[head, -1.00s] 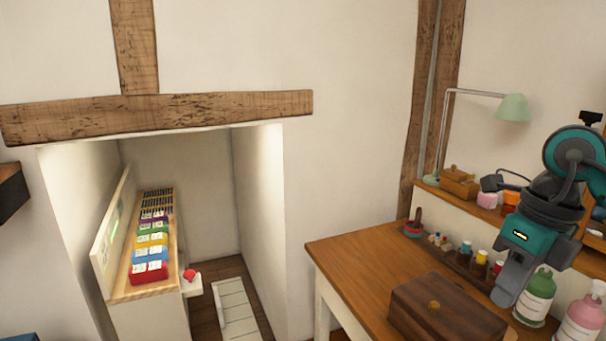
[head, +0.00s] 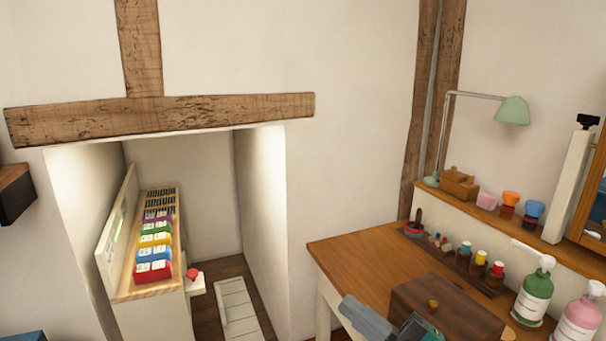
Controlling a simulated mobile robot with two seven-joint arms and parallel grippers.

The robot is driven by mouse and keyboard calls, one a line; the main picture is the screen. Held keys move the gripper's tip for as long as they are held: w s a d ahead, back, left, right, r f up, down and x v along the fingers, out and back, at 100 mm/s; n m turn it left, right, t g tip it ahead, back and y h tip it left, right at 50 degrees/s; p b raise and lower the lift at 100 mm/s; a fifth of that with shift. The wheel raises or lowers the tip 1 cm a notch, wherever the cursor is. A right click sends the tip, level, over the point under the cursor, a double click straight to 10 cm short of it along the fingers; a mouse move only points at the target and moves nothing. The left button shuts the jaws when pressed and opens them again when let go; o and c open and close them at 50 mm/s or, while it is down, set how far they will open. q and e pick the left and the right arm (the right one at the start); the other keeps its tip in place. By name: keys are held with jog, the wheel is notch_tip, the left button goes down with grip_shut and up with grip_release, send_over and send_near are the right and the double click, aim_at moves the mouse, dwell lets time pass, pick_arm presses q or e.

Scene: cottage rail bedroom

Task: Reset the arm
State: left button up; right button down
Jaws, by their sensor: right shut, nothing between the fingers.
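My right gripper (head: 354,308) shows at the bottom edge of the head view, grey fingers pointing left, with a bit of teal body behind them. It is shut and empty. It appears in front of the wooden table's (head: 355,252) near left part, close to the brown wooden box (head: 445,308) in the picture; I cannot tell the gap between them. The rest of my right arm is out of view below. My left gripper is not in view.
A green pump bottle (head: 535,297) and a pink one (head: 579,322) stand at the right. A rack of small jars (head: 462,262) lies along the table's back. A green lamp (head: 512,110) stands on the shelf. The table's back left is bare.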

jog(key=s+d+f+m+t+h, duration=0.1)
jog(key=d+f+m+t+h, duration=0.1)
jog(key=d+f+m+h, duration=0.35)
jog(key=s+d+f+m+t+h, duration=0.1)
jog(key=d+f+m+h, duration=0.1)
jog(key=f+m+h, duration=0.65)
jog(key=s+d+f+m+g+h, duration=0.2)
jog(key=s+f+m+g, duration=0.3)
jog(key=s+f, duration=0.5)
notch_tip(320, 180, down, 4)
jog(key=shift+s+d+m, duration=0.15)
jog(key=shift+d+m, duration=0.05)
jog(key=shift+m, duration=0.1)
